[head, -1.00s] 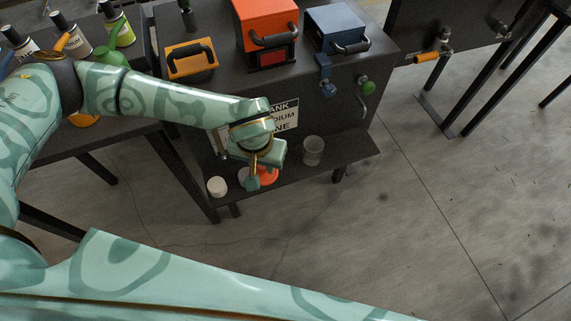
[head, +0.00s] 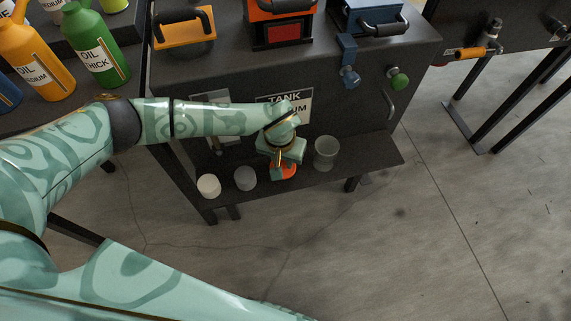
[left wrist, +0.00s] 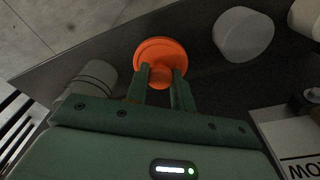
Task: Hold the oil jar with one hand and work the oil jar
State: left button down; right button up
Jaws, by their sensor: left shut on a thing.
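My left gripper (head: 281,170) is low over the shelf under the tank. In the left wrist view its two fingers (left wrist: 160,80) are shut on the small knob of a round orange piece (left wrist: 162,48), which looks like a lid. This orange piece also shows in the head view (head: 289,173), partly hidden by the gripper. A clear empty jar (head: 326,153) stands just right of the gripper on the shelf. Whether the orange piece sits on a jar is hidden. My right gripper is not in view.
A grey round piece (head: 245,178) and a white one (head: 209,185) are on the shelf (head: 360,165), left of the gripper. Above are a blue valve (head: 349,75) and a green knob (head: 399,80). Oil bottles, including a green one (head: 95,50), stand at upper left.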

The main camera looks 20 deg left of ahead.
aim_at(283, 165)
pick_arm(q)
jog(key=shift+w+f, duration=0.2)
jog(key=shift+f, duration=0.05)
jog(key=f+b, duration=0.1)
jog(key=f, duration=0.1)
jog(key=f+b, duration=0.1)
jog(key=f, duration=0.1)
jog(key=shift+w+a+b, duration=0.1)
jog(key=shift+w+b, duration=0.1)
jog(key=shift+b, duration=0.2)
jog(key=shift+r, duration=0.25)
jog(key=shift+f, duration=0.1)
jog(key=c, duration=1.2)
grip_release()
